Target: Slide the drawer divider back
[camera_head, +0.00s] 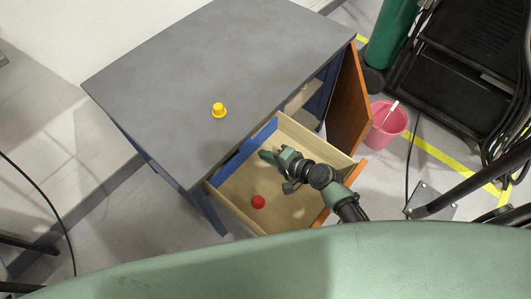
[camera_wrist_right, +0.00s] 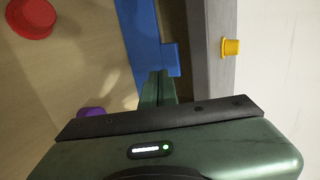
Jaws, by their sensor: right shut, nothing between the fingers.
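The blue drawer divider (camera_head: 235,160) stands across the back of the open wooden drawer (camera_head: 315,135), near the cabinet front. In the right wrist view the divider (camera_wrist_right: 140,38) is a blue strip with a small tab (camera_wrist_right: 171,60) on its side. My right gripper (camera_head: 267,156) reaches down into the drawer with its fingers together and empty. In the wrist view its fingertips (camera_wrist_right: 160,75) are right at the divider by the tab; whether they touch I cannot tell. My left gripper is not in view.
A red round object (camera_head: 258,202) lies on the drawer floor. A purple object (camera_wrist_right: 90,113) shows partly beside my gripper. A yellow object (camera_head: 219,110) sits on the grey cabinet top (camera_head: 200,65). An orange door (camera_head: 350,100) stands open right of the drawer, near a pink bucket (camera_head: 386,125).

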